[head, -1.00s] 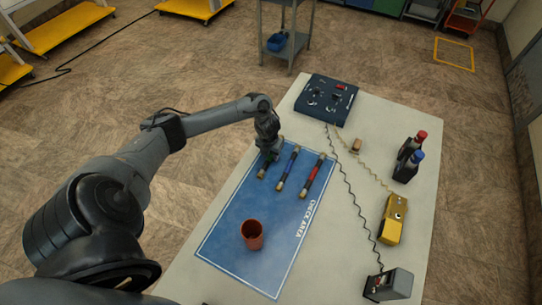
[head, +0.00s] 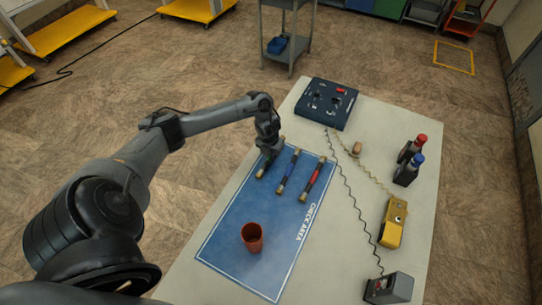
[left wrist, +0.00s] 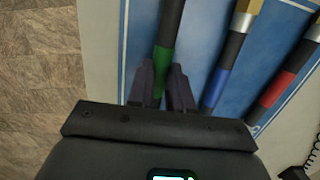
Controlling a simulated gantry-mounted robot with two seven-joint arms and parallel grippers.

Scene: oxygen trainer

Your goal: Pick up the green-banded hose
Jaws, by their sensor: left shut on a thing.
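The green-banded hose (left wrist: 165,57) is a dark hose with a green band, lying along the left edge of the blue mat in the left wrist view. In the head view its brass end (head: 261,173) shows below my gripper and the rest is mostly hidden. My left gripper (left wrist: 163,82) is shut on it at the green band, one finger on each side. The same gripper (head: 270,150) reaches down to the mat in the head view. My right gripper is not in view.
The blue-banded hose (head: 288,172) and red-banded hose (head: 313,180) lie close to the right. A brown cup (head: 252,237) stands on the blue mat (head: 225,240). A dark panel (head: 325,103), yellow meter (head: 392,222), two bottles and coiled cords occupy the table's right side.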

